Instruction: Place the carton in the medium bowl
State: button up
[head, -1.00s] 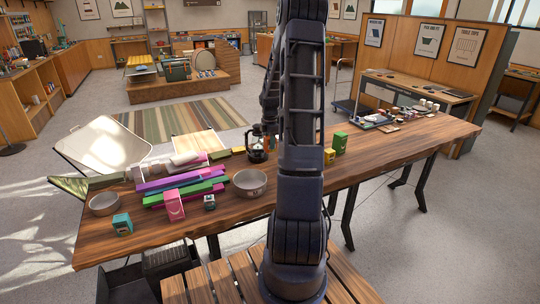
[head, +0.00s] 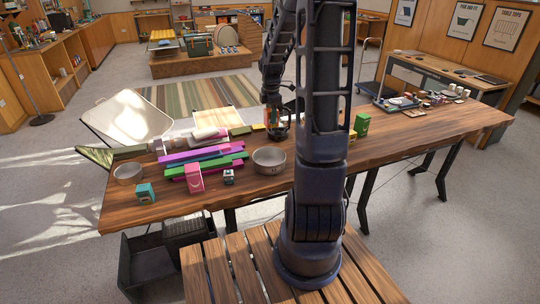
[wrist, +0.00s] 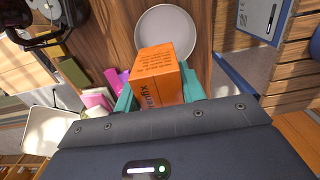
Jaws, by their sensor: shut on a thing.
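My gripper (wrist: 157,92) is shut on an orange carton (wrist: 160,78), held between its teal fingers in the wrist view. In the head view my gripper (head: 274,112) is above the wooden table, left of my arm's column, and the carton is too small to make out clearly. A round grey bowl (head: 269,161) stands on the table below and slightly left of the gripper. A bowl, pale inside and empty, shows beyond the carton in the wrist view (wrist: 165,32). A smaller bowl (head: 128,173) stands at the table's left end. The carton is apart from both bowls.
Pink (head: 194,178), teal (head: 146,193) and green (head: 361,124) boxes stand on the table (head: 240,195). Long purple and green bars (head: 205,166) lie left of the larger bowl. A dark pot-like object is partly hidden near my gripper. The table front is mostly clear.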

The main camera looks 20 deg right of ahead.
jog(key=shift+s+a, duration=0.45)
jog(key=shift+a, duration=0.05)
jog(key=shift+s+a+f, duration=0.1)
jog(key=shift+a+f, duration=0.05)
jog(key=shift+f, duration=0.2)
notch_tip(320, 180, down, 19)
jog(key=shift+f, duration=0.15)
jog(key=shift+f, duration=0.1)
jog(key=o, duration=1.1)
jog(key=shift+c, duration=0.2)
